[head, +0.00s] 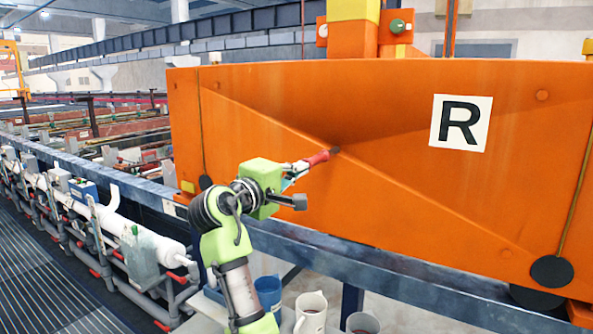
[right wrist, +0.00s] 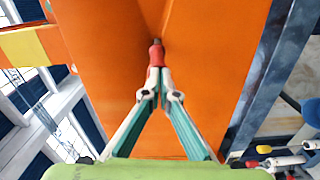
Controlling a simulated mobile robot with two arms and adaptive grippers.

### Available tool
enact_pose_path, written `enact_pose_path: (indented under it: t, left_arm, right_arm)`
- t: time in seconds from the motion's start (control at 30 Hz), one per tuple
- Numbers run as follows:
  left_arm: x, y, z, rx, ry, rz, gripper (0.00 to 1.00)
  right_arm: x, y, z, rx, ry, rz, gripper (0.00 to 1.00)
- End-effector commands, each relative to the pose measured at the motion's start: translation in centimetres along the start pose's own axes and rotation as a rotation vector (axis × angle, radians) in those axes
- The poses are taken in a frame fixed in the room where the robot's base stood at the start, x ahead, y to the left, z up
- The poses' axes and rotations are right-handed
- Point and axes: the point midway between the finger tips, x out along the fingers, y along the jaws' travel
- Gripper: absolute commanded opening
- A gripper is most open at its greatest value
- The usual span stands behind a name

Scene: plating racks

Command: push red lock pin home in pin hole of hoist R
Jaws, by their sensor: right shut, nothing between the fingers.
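The orange hoist R (head: 390,200) fills the right of the head view, with a white plate marked R (head: 461,122). The red lock pin (head: 317,159) points at the dark pin hole (head: 335,149) in the orange face, its front end at the hole. Its red body still stands out from the face; it also shows in the right wrist view (right wrist: 156,55). My right gripper (head: 295,171) is shut and empty, its fingertips (right wrist: 160,92) at the pin's rear end and seemingly touching it. The depth of the pin's tip is hidden. My left gripper is out of view.
A blue-grey rail (head: 330,250) runs below the hoist. White pipes and a long row of tanks lie to the left. Air in front of the orange face is clear.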

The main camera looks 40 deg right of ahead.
Motion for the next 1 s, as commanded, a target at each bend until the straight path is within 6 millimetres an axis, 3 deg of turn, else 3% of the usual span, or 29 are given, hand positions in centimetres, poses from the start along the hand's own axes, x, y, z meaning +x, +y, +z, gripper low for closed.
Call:
enact_pose_path:
  t: [1.0]
  left_arm:
    - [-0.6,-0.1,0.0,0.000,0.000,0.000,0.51]
  right_arm:
    - [2.1,0.0,0.0,-0.002,-0.001,-0.001,0.00]
